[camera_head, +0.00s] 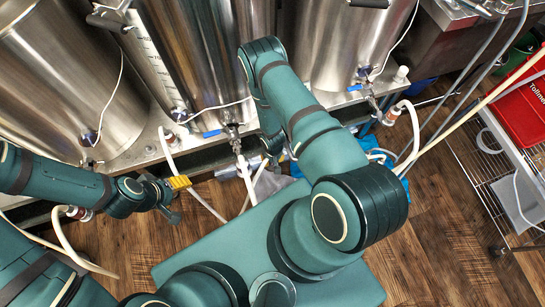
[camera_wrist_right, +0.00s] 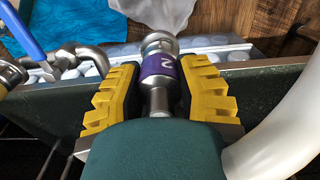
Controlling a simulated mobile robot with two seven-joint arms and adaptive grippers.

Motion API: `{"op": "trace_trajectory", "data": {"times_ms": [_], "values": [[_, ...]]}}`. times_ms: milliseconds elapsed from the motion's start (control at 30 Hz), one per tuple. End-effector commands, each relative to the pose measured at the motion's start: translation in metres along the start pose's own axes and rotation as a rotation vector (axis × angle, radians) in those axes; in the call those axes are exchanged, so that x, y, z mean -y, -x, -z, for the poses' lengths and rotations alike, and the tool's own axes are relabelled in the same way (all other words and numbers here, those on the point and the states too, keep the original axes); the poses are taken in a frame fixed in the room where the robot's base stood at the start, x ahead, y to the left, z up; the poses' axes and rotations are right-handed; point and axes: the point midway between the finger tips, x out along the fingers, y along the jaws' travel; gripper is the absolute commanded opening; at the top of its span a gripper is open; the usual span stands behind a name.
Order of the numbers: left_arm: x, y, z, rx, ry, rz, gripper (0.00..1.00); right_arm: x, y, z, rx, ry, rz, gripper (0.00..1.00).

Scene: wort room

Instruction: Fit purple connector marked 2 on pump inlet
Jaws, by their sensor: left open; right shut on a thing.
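The purple connector (camera_wrist_right: 160,67) marked 2 is a purple band on a steel coupling, between the yellow fingers of my right gripper (camera_wrist_right: 158,78) in the right wrist view. The right gripper is shut on it. The connector's steel end points away from the gripper, and its tip looks free. In the head view my right arm mostly hides that gripper and the connector. My left gripper (camera_head: 174,192), with yellow fingers, is open and empty at the left, above the floor. I cannot pick out the pump inlet for certain in either view.
Large steel kettles (camera_head: 205,50) with valves stand on a steel stand behind my arms. A blue-handled valve (camera_wrist_right: 25,35) and steel pipe (camera_wrist_right: 80,55) lie left of the connector. A white hose (camera_wrist_right: 285,130) is at the right. A wire cart (camera_head: 500,165) stands far right.

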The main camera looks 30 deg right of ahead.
Motion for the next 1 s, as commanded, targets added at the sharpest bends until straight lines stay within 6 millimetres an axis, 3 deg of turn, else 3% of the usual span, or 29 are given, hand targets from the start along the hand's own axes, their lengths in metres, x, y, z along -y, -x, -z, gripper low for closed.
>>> {"op": "trace_trajectory", "data": {"times_ms": [467, 500, 567, 1000], "values": [[0.0001, -0.0003, 0.0, 0.0, 0.0, 0.0, 0.63, 0.0001, -0.0089, -0.0004, 0.001, 0.0, 0.0, 0.0], [0.0001, -0.0003, 0.0, 0.0, 0.0, 0.0, 0.63, 0.0001, -0.009, -0.0004, 0.0, 0.0, 0.0, 0.43], [0.0001, -0.0003, 0.0, 0.0, 0.0, 0.0, 0.63, 0.0001, -0.0088, -0.0003, 0.0, 0.0, 0.0, 0.63], [0.0001, -0.0003, 0.0, 0.0, 0.0, 0.0, 0.63, 0.0, 0.0003, 0.0007, -0.001, 0.0, 0.0, 0.63]]}}
